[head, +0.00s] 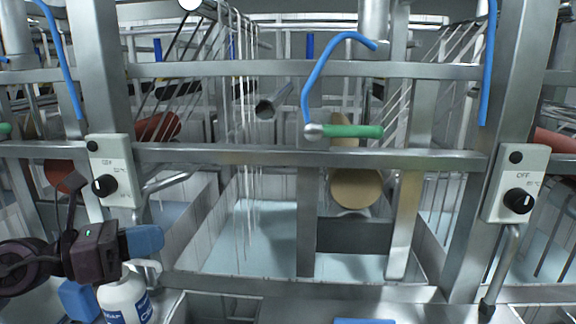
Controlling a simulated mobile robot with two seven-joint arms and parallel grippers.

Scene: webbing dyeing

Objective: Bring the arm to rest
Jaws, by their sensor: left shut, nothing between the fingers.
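My left gripper (145,240) is at the lower left, in front of the machine frame. Its dark body points right and its blue fingertips are together, with nothing seen between them. It is just above a white bottle (124,302) with a blue label; I cannot tell if they touch. The left arm comes in from the left edge. My right gripper is not in view.
A steel frame with crossbars (300,155) spans the view. A left switch box (114,170) is close above the gripper; a right switch box (517,183) reads OFF. A green-handled lever (350,131) sticks out mid-frame. Pale blue troughs (235,240) lie behind.

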